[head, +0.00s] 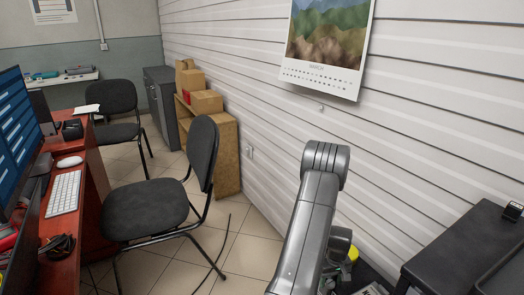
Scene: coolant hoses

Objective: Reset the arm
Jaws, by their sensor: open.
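My grey arm rises from the bottom of the head view, right of the middle, up to a rounded joint in front of the white slatted wall (440,120). Part of another of my arm's links shows low behind it. My gripper is not in view, so its jaws cannot be seen. No coolant hose can be made out for sure.
A black table (445,248) stands at the lower right, close to my arm. A red desk (62,262) with a keyboard (65,193) is on the left. Black chairs (145,207) stand beside it. Boxes (207,101) sit on a wooden cabinet (226,155). Tiled floor (255,255) is partly clear.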

